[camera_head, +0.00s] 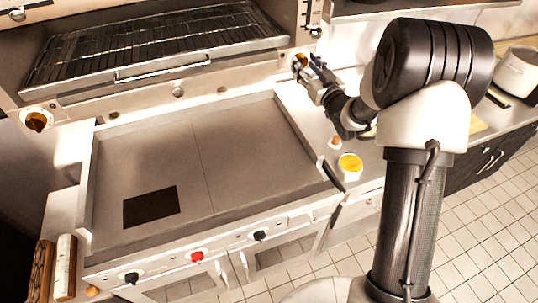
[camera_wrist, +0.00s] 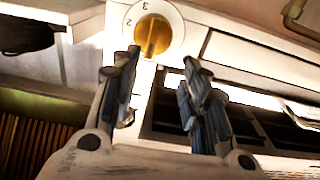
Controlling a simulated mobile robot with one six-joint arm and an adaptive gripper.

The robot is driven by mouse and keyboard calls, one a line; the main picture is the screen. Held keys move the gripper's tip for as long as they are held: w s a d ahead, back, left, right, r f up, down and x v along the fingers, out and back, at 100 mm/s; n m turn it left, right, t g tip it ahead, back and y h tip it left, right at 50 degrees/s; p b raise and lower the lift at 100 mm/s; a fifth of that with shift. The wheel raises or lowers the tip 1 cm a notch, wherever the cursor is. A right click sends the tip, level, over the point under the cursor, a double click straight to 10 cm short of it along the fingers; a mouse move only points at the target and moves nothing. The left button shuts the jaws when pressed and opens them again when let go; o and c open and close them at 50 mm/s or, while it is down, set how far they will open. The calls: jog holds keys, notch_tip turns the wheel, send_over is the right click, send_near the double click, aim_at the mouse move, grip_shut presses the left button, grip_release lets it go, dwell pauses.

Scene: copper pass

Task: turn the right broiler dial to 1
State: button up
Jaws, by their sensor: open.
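The right broiler dial (camera_head: 300,60) is an amber-brown knob on a pale round plate at the right end of the broiler front. In the wrist view its knob (camera_wrist: 152,36) is close, with its grip ridge roughly upright in the picture. The figures 3 and 2 show on the plate's upper left; I cannot read a 1. My gripper (camera_head: 309,66) is right by this dial. In the wrist view my gripper (camera_wrist: 160,66) is open, its blue-grey fingers apart and empty, with the knob just beyond the gap between the fingertips. I cannot tell whether they touch it.
The left broiler dial (camera_head: 37,121) is at the broiler's other end. The broiler rack (camera_head: 160,45) lies between them. A flat griddle (camera_head: 230,140) spreads below. A white cup with yellow contents (camera_head: 349,168) stands on the counter below my arm, and a pot (camera_head: 518,72) stands at right.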

jog(key=shift+r, duration=0.15)
grip_shut()
jog(key=c, duration=0.8)
grip_release()
jog(key=shift+c, duration=0.2)
jog(key=o, duration=1.4)
jog(key=a+r+v, duration=0.1)
jog(key=v, duration=1.5)
jog(key=shift+s+a+r, duration=0.2)
jog(key=shift+s+r, duration=0.15)
jog(key=shift+r, duration=0.05)
